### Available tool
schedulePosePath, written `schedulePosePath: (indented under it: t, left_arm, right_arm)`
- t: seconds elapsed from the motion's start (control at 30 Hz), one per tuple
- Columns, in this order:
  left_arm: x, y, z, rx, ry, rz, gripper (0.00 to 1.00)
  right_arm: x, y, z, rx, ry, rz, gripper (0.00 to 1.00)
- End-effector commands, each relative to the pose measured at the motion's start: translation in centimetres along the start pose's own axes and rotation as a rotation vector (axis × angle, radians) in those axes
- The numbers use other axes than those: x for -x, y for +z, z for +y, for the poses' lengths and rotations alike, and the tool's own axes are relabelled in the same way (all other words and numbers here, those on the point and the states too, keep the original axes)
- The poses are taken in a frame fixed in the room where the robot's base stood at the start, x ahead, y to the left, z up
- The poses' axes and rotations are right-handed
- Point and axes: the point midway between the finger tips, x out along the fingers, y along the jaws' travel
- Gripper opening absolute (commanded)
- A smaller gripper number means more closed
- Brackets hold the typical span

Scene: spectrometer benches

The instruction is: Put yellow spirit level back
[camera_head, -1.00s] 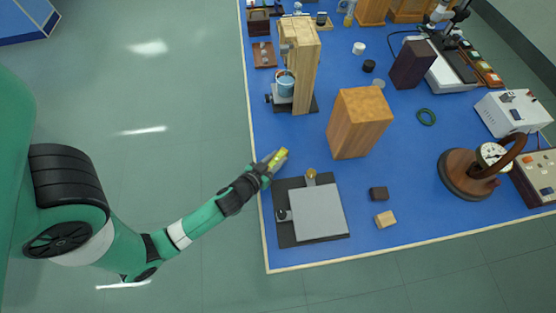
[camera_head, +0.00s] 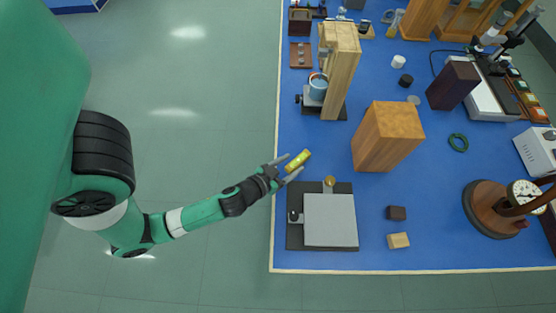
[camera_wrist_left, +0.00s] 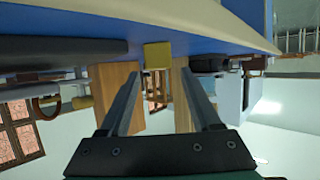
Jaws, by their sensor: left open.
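The yellow spirit level (camera_head: 298,160) is a small bar near the left edge of the blue bench top, just behind the grey plate. My left gripper (camera_head: 299,163) reaches in from the left with its jaws open, and the level is at its fingertips. In the left wrist view, whose picture is upside down, the level shows end-on as a yellow square (camera_wrist_left: 158,56), beyond and between the two spread fingers (camera_wrist_left: 158,85). There is a visible gap on both sides of it. My right gripper is not in view.
A grey plate on a black base (camera_head: 330,221), with a brass knob (camera_head: 329,183), is just in front. A large wooden block (camera_head: 387,138) stands to the right.

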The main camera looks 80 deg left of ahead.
Motion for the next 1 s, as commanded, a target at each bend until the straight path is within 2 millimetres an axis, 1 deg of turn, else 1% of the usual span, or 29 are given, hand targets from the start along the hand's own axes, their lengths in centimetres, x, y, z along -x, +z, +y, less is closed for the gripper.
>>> schedulePosePath:
  t: [0.03,0.1,0.2,0.33,0.43,0.57,0.9,0.97,1.0]
  left_arm:
    - [1.5,0.3,0.1,-0.006,0.007,-0.002,0.64]
    - [3.5,0.3,0.1,-0.006,0.009,0.000,0.64]
    - [5.5,0.3,0.1,-0.006,0.009,0.000,0.64]
    - [6.9,0.2,0.2,-0.005,0.007,-0.003,0.64]
    - [7.5,0.1,0.1,-0.003,0.004,-0.001,0.64]
    - [7.8,0.0,0.0,0.000,0.000,0.002,0.64]
    - [7.8,0.0,0.0,0.001,-0.001,0.001,0.64]
    - [7.7,-0.2,0.2,0.005,0.002,0.005,0.64]
    - [7.4,-0.6,0.7,0.014,0.009,0.010,0.64]
  right_arm:
    - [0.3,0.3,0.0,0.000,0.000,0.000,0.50]
    - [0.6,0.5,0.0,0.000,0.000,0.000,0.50]
    - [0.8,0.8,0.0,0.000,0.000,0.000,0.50]
    - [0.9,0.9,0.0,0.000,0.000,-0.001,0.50]
    - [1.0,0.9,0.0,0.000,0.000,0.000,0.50]
    - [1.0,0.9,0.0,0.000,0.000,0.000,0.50]
    - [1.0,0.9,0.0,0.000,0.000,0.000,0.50]
    - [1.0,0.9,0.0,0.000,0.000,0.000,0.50]
    - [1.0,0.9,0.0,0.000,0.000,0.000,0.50]
